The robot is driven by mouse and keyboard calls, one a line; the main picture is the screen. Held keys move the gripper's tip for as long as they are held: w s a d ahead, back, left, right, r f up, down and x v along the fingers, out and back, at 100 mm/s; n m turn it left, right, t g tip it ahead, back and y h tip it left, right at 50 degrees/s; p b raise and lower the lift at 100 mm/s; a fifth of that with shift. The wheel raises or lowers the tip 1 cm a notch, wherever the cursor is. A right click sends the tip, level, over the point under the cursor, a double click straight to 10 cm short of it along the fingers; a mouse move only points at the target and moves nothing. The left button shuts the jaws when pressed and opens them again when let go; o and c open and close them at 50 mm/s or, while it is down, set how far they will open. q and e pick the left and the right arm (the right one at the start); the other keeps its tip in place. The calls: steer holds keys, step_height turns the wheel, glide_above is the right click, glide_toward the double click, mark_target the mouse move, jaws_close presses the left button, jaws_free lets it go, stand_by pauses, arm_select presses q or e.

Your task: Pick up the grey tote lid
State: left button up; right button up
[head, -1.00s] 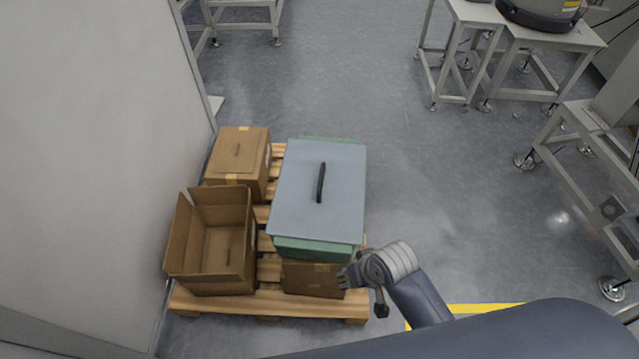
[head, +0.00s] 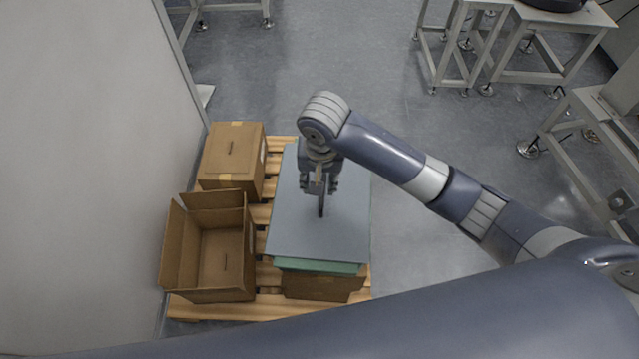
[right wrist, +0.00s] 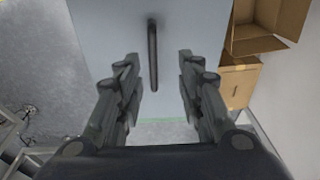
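The grey tote lid (head: 300,232) lies flat on top of the green tote (head: 320,266), with a black bar handle (head: 321,204) in its middle. My right gripper (head: 320,186) is above the lid, close to the handle in the head view. In the right wrist view the lid (right wrist: 115,50) fills the upper middle, and the handle (right wrist: 153,55) stands ahead, between the lines of the fingers. The right gripper's fingers (right wrist: 158,90) are spread apart with nothing between them. Contact with the handle is not visible. My left gripper is not in view.
The tote stands on a carton (head: 315,287) on a wooden pallet (head: 225,310). An open cardboard box (head: 175,255) and a closed one (head: 217,160) stand to its left, beside a pale wall (head: 90,150). Metal-legged tables (head: 560,50) are at right. Floor (head: 420,240) right of the pallet is clear.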

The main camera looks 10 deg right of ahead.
steer(key=shift+w+d+r, duration=0.35)
steer(key=shift+w+r, duration=0.05)
steer(key=shift+w, duration=0.1)
steer(key=shift+w+d+m, duration=0.15)
steer(key=shift+w+m, duration=0.05)
steer(key=shift+m, duration=0.1)
steer(key=f, duration=0.4)
steer(key=shift+w+d+f, duration=0.15)
steer(key=shift+w+f, duration=0.15)
steer(key=shift+f, duration=0.05)
steer(key=f, duration=0.4)
steer(key=shift+w+d+f, duration=0.15)
steer(key=shift+w+f, duration=0.15)
steer(key=shift+f, duration=0.05)
steer(key=shift+w+f+h, duration=0.1)
steer(key=shift+f+h, duration=0.2)
steer(key=shift+f, duration=0.15)
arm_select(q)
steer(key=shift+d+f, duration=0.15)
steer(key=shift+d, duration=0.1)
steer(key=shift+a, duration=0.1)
arm_select(e)
jaws_close()
